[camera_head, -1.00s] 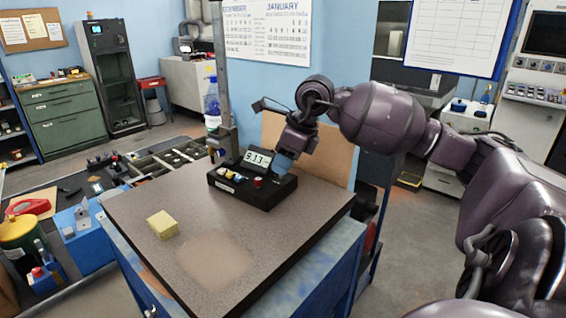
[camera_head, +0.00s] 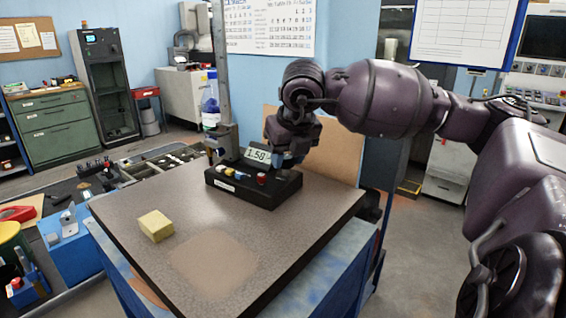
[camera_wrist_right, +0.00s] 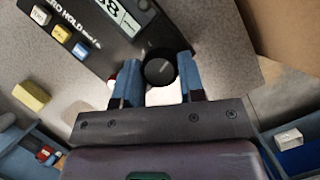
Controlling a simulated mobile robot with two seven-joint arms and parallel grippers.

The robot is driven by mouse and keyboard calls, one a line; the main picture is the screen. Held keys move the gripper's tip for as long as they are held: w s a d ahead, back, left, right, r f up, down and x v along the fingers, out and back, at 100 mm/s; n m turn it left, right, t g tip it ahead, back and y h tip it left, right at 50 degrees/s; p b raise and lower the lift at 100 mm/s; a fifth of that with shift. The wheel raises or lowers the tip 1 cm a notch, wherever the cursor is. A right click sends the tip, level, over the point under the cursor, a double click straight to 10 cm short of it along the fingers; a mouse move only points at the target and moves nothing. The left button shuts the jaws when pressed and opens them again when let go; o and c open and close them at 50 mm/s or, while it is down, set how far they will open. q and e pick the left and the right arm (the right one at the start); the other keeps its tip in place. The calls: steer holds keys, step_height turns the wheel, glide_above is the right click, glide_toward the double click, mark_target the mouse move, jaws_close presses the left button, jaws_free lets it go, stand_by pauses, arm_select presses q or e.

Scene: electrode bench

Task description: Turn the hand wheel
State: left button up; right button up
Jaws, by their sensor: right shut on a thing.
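The hand wheel, a small round black knob (camera_wrist_right: 159,70), sits on the black instrument box (camera_head: 235,188) with a digital display (camera_head: 258,155). The display reads about 1.50 in the head view. My right gripper (camera_head: 291,160) reaches down over the right side of the box. In the wrist view its blue fingers (camera_wrist_right: 157,80) stand on both sides of the black knob and are shut on it. In the head view the knob is hidden by the gripper. My left gripper is not in view.
The box has white, yellow and blue buttons (camera_wrist_right: 61,32) and a red button (camera_head: 262,178). A yellow block (camera_head: 155,226) lies on the bench top (camera_head: 130,205). A metal post (camera_head: 222,80) stands behind the box. The front of the bench is clear.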

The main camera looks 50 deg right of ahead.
steer(key=m+b, duration=0.1)
steer(key=m, duration=0.1)
steer(key=m+h+b, duration=0.1)
steer(key=shift+w+a+f+m+g+b, duration=0.1)
steer(key=shift+w+f+m+g+b, duration=0.1)
steer(key=shift+m+g+b, duration=0.15)
steer(key=shift+m+h+b, duration=0.3)
steer(key=shift+m+b, duration=0.25)
steer(key=shift+m, duration=0.3)
steer(key=shift+m+g, duration=0.25)
steer(key=shift+m, duration=0.05)
steer(key=shift+r+m+h+b, duration=0.15)
steer(key=shift+m+h+b, duration=0.15)
steer(key=shift+m+b, duration=0.35)
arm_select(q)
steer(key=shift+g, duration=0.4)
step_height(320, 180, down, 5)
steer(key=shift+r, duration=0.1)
arm_select(e)
steer(key=shift+r+m+g, duration=0.15)
steer(key=shift+m+g, duration=0.1)
steer(key=shift+g, duration=0.05)
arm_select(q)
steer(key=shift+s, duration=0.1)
arm_select(e)
steer(key=o, duration=0.6)
steer(key=shift+o, duration=0.2)
